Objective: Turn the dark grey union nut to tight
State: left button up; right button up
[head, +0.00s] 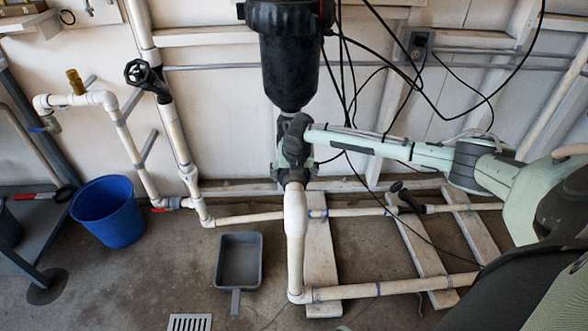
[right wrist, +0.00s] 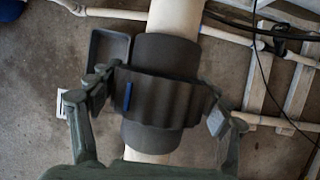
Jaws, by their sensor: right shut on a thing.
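The dark grey union nut (right wrist: 165,97) is a ribbed ring with a blue mark on its left side in the right wrist view. It sits around a white pipe, between smooth dark grey collars above and below. My right gripper (right wrist: 160,101) is shut on the nut, with one finger on its left side and one on its right. In the head view my right gripper (head: 295,150) reaches in from the right, below the black filter housing (head: 289,60), and hides most of the nut. My left gripper is not in view.
White pipes (head: 296,240) run down and along the floor over wooden boards (head: 420,250). A grey tray (head: 223,262) lies on the floor left of the pipe, with a blue bucket (head: 108,215) farther left. Black cables (head: 400,65) hang behind my right arm.

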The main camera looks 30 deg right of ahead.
jog(key=shift+m+t+y+p, duration=0.3)
jog(key=shift+t+y+p, duration=0.3)
jog(key=shift+y, duration=0.4)
jog(key=shift+t+y, duration=0.3)
jog(key=shift+f+b, duration=0.1)
jog(key=shift+b, duration=0.25)
jog(key=shift+w+a+m+t+y+b, duration=0.15)
jog(key=shift+m+t+y+b, duration=0.15)
jog(key=shift+t+y+b, duration=0.65)
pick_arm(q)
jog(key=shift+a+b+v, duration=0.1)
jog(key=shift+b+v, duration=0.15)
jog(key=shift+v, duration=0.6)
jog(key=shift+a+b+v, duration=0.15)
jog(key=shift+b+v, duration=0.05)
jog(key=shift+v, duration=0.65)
pick_arm(e)
jog(key=shift+r+y, duration=0.2)
jog(key=shift+y, duration=0.05)
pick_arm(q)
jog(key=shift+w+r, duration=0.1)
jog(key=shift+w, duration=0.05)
pick_arm(e)
jog(key=o, duration=1.2)
